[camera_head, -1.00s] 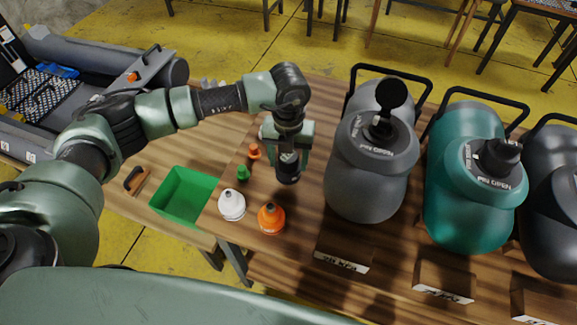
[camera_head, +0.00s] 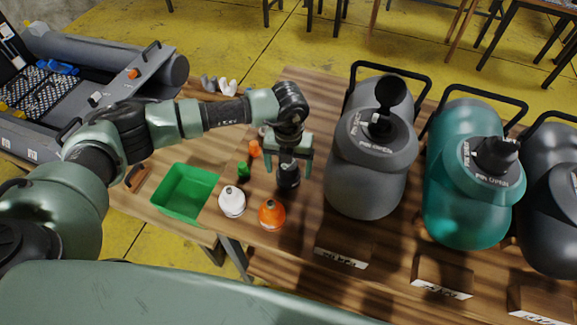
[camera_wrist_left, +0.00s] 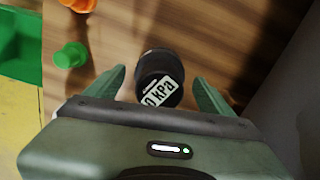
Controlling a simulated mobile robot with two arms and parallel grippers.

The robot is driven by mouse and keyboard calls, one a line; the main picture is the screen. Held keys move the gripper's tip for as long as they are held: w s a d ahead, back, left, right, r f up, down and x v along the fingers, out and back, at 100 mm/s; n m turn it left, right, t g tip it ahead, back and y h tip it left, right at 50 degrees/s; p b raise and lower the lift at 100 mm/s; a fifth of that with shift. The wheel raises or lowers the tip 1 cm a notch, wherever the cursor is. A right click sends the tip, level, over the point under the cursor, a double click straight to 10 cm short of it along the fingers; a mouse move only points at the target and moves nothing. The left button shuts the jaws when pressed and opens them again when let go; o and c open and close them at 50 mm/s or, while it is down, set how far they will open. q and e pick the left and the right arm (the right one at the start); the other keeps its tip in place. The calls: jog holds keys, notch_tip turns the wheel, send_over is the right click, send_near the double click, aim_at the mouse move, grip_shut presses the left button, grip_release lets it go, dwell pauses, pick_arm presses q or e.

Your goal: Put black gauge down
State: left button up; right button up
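The black gauge (camera_head: 288,177) stands upright on the wooden table in the head view, to the left of the grey canister. In the left wrist view the gauge (camera_wrist_left: 156,66) shows a white label with "kPa" on it. My left gripper (camera_head: 292,170) points down over the gauge and is open. In the left wrist view its fingers (camera_wrist_left: 160,82) stand on either side of the gauge, with a gap on both sides. My right gripper is not in view.
A white gauge (camera_head: 232,202), an orange gauge (camera_head: 271,215) and small green (camera_head: 243,170) and orange (camera_head: 254,149) pieces stand nearby. A green bin (camera_head: 184,192) is at left. Grey (camera_head: 365,180) and teal (camera_head: 465,215) canisters stand close on the right.

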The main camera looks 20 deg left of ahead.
pick_arm(q)
jog(key=shift+r, duration=0.25)
notch_tip(320, 180, up, 10)
jog(key=b, duration=0.3)
jog(key=shift+r, duration=0.9)
